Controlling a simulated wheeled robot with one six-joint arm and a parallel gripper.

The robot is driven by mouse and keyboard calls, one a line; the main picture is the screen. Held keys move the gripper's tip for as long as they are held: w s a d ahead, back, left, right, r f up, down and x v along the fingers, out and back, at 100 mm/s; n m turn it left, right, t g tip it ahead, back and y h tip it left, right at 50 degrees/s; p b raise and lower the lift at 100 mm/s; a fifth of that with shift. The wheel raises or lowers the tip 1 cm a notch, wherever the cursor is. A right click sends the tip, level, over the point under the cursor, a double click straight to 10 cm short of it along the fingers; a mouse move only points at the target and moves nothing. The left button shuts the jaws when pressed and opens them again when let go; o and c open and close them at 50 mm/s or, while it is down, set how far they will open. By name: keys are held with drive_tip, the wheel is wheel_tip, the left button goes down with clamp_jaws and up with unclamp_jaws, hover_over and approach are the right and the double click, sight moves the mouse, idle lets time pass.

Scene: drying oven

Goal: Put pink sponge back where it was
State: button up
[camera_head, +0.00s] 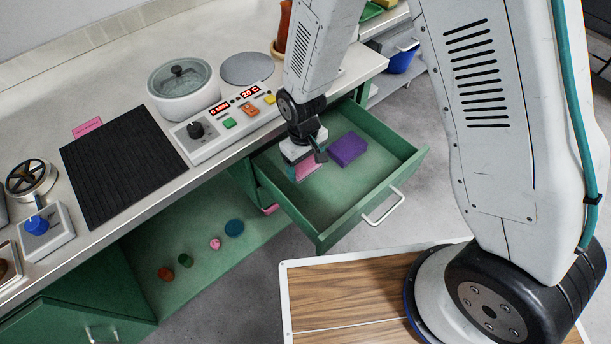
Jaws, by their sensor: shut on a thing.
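The pink sponge (308,168) is in the open green drawer (377,196), toward its left side. My gripper (306,159) reaches down into the drawer and is shut on the pink sponge. The arm and gripper hide part of the sponge. I cannot tell whether the sponge touches the drawer floor. A purple block (348,149) lies in the drawer just right of my gripper, apart from the pink sponge.
The drawer's walls and front handle (384,207) surround my gripper. The counter above holds a control panel (228,122), a lidded pot (184,90) and a black ribbed mat (122,160). Several small coloured items lie on the lower shelf (205,271).

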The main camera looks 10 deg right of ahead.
sight(306, 183)
drive_tip(key=shift+f, duration=3.15)
drive_tip(key=shift+f, duration=0.15)
drive_tip(key=o, duration=1.3)
drive_tip(key=r, duration=1.2)
drive_tip(key=shift+w+a+r, duration=0.15)
drive_tip(key=shift+w+a, duration=0.1)
drive_tip(key=shift+w, duration=0.15)
